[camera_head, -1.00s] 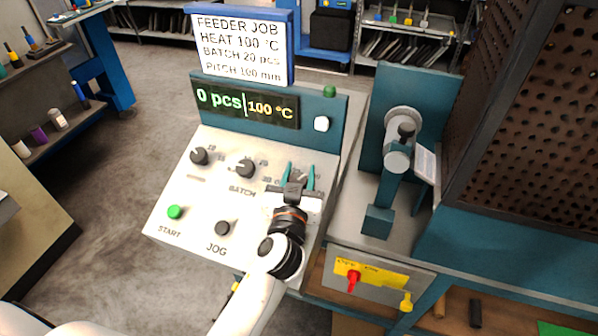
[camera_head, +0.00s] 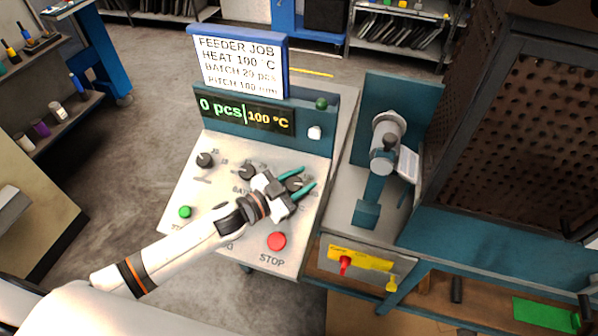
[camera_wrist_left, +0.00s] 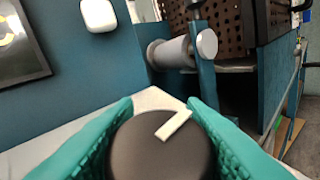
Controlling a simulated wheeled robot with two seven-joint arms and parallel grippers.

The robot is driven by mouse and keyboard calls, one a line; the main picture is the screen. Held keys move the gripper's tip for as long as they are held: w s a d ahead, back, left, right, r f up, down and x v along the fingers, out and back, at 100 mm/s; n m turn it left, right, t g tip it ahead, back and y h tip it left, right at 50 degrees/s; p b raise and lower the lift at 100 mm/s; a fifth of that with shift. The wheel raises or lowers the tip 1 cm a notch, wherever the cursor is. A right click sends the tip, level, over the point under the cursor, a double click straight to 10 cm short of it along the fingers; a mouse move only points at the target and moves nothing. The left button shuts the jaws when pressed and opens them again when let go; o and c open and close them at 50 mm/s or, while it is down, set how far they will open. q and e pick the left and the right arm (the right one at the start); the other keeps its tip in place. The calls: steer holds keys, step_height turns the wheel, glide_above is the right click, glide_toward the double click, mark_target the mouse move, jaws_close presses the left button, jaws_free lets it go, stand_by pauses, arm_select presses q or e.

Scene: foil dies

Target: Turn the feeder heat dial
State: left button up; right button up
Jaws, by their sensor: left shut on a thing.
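The heat dial is a round dark knob with a white pointer mark, filling the lower middle of the left wrist view (camera_wrist_left: 150,152). In the head view the dial (camera_head: 295,184) sits at the right of the panel's knob row, partly hidden by my gripper. My left gripper (camera_head: 303,180) has teal fingers on both sides of the dial and is shut on it. The display (camera_head: 245,111) reads 0 pcs and 100 °C. The job sign (camera_head: 240,65) above it reads HEAT 100 °C, BATCH 20 pcs and PITCH 100 mm. My right gripper is not in view.
The sloped panel has two other black knobs (camera_head: 204,160), a green START button (camera_head: 185,212) and a red STOP button (camera_head: 277,241). A press-like device (camera_head: 383,160) stands to the right. A perforated brown guard (camera_head: 510,130) is beyond it.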

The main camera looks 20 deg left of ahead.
arm_select(q)
steer(key=shift+r+m+g+h+p, duration=0.15)
steer(key=shift+m+g+h+p, duration=0.25)
steer(key=shift+m+g+h, duration=0.5)
steer(key=shift+d, duration=0.1)
steer(key=o, duration=1)
steer(key=shift+f, duration=0.2)
steer(key=shift+s+a, duration=0.25)
steer(key=shift+s, duration=0.05)
steer(key=b+v, duration=0.2)
steer(key=v, duration=0.8)
steer(key=shift+s+a, duration=0.1)
steer(key=shift+a, duration=0.15)
steer(key=shift+s+a+r, duration=0.15)
steer(key=shift+s+a, duration=0.1)
